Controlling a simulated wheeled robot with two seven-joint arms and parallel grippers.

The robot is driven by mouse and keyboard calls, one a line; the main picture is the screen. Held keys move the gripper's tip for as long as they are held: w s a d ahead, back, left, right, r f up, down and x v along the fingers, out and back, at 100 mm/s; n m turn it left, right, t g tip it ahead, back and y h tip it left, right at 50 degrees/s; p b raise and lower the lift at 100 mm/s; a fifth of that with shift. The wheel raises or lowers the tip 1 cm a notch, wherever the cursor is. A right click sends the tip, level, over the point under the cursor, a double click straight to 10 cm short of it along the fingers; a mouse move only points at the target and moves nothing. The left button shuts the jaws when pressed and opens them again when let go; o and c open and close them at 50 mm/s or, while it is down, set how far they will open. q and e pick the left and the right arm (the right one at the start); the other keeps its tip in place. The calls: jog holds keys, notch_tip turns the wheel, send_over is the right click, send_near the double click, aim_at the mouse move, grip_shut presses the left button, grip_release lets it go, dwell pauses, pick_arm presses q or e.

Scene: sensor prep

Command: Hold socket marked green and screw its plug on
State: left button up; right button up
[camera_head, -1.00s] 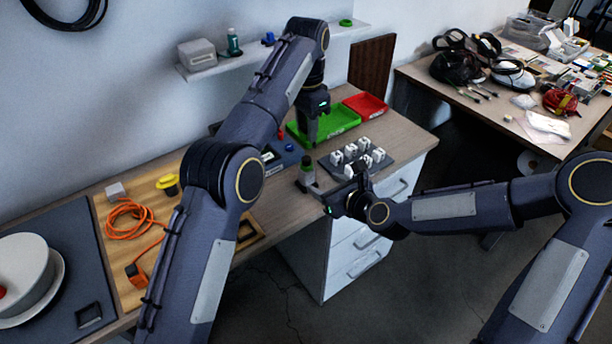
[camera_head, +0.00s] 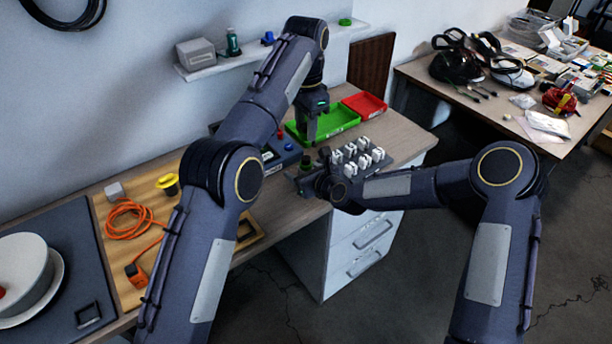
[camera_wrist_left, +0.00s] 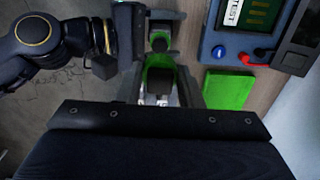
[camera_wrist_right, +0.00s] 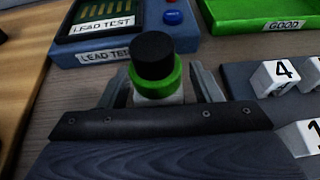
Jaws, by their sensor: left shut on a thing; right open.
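My left gripper (camera_head: 309,137) points down over the table, shut on a green-marked piece, which I take for the socket. That green piece (camera_wrist_left: 160,78) shows between its fingers in the left wrist view, with pale parts at its near end. A second piece, black-topped with a green ring (camera_wrist_right: 155,75), stands upright on the table; I take it for the plug. My right gripper (camera_wrist_right: 158,85) is open, with one finger on either side of this piece. In the head view the right gripper (camera_head: 310,179) is low at the table's front edge and partly hides it.
White numbered cubes (camera_head: 364,153) stand on a dark mat to the right. A blue lead tester (camera_wrist_right: 125,45), a green tray (camera_head: 335,122) and a red tray (camera_head: 365,104) lie behind. An orange cable (camera_head: 128,220) lies on a wooden board at left.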

jog(key=shift+c, duration=0.2)
grip_shut()
pick_arm(q)
send_over(306, 158)
jog(key=shift+f, duration=2.5)
jog(key=shift+f, duration=0.1)
jog(key=shift+f, duration=0.8)
jog(key=shift+f, duration=0.55)
jog(key=o, duration=0.9)
